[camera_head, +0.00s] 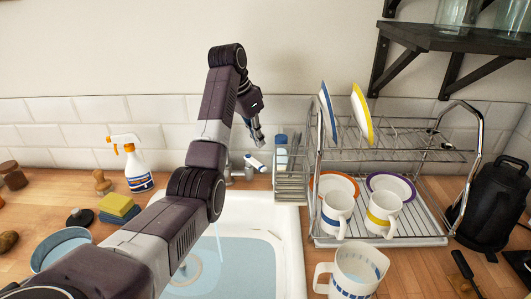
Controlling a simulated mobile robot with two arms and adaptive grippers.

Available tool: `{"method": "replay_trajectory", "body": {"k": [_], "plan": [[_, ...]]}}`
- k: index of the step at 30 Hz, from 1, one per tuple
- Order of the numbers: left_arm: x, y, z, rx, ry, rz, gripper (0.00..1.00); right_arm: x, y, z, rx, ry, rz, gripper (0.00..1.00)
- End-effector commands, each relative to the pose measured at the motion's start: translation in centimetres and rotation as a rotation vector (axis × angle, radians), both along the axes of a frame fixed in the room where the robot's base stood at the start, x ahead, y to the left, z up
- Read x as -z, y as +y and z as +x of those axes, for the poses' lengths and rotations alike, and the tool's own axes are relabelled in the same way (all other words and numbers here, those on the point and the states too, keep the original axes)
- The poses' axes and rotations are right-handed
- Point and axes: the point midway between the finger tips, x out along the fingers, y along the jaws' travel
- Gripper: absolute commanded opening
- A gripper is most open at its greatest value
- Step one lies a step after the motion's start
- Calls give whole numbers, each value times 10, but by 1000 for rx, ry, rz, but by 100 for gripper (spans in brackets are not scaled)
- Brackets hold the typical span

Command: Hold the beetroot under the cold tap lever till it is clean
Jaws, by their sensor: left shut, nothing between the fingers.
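My left arm reaches in from the lower left across the sink (292,250). My left gripper (259,138) is shut and empty, just above the tap (240,174). The tap's lever (255,162), white with a blue end, points right below the fingertips; I cannot tell if they touch it. A thin stream of water (219,243) falls into the sink, where bluish water stands. No beetroot can be made out for sure; a brown roundish item (8,241) lies at the left edge, and my arm hides part of the sink. My right gripper is not in view.
A steel dish rack (440,238) with plates and two mugs stands right of the sink. A white jug (355,272) stands before it, a black kettle (493,205) at far right. A spray bottle (137,170), sponges (119,207) and a blue bowl (62,243) stand left.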

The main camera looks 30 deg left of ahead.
Motion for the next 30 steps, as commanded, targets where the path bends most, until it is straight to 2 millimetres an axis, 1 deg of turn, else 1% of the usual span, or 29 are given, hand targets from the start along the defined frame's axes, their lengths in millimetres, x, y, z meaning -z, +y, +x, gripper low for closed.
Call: {"method": "replay_trajectory", "body": {"k": [1,3,5,6,12,15,18,21,30], "plan": [[9,-2,2,2,0,-3,0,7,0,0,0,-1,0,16],[21,-4,5,4,1,-4,0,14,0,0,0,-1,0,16],[26,-4,8,2,5,-1,0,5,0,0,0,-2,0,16],[33,-5,10,2,6,-1,0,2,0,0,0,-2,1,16],[66,-8,21,3,5,-2,0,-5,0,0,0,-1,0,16],[77,-9,25,3,2,-1,0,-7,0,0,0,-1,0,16],[84,-9,27,2,2,-1,0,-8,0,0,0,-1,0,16],[87,-9,29,1,1,1,0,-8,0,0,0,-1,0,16],[87,-10,29,2,1,0,0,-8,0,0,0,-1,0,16]]}}
